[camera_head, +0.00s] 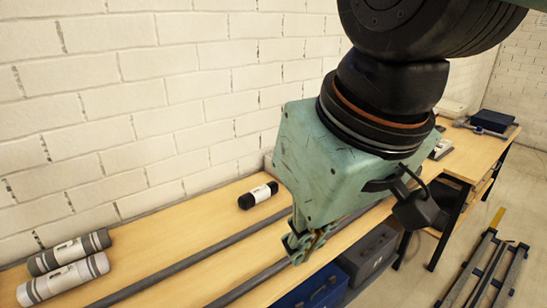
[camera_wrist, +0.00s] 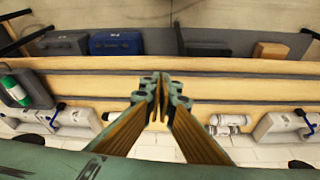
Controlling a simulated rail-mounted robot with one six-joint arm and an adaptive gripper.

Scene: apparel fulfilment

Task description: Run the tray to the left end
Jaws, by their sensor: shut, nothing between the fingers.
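My gripper (camera_head: 306,246) points down over the long bench, above two dark rails (camera_head: 195,262) that run along it. Its fingers (camera_wrist: 160,85) are shut with nothing between them. In the wrist view, a dark grey tray-like holder (camera_wrist: 40,92) carrying a green bottle (camera_wrist: 12,90) sits at the left edge, across the rails, well apart from my gripper. It is partly cut off by the frame. I cannot make it out in the head view, where my arm may hide it.
Two grey-and-white rolls (camera_head: 66,266) lie at the bench's left; a black roll (camera_head: 258,195) lies near the brick wall. Blue and grey boxes (camera_head: 322,290) stand below the bench front. The visible rails left of my gripper are clear.

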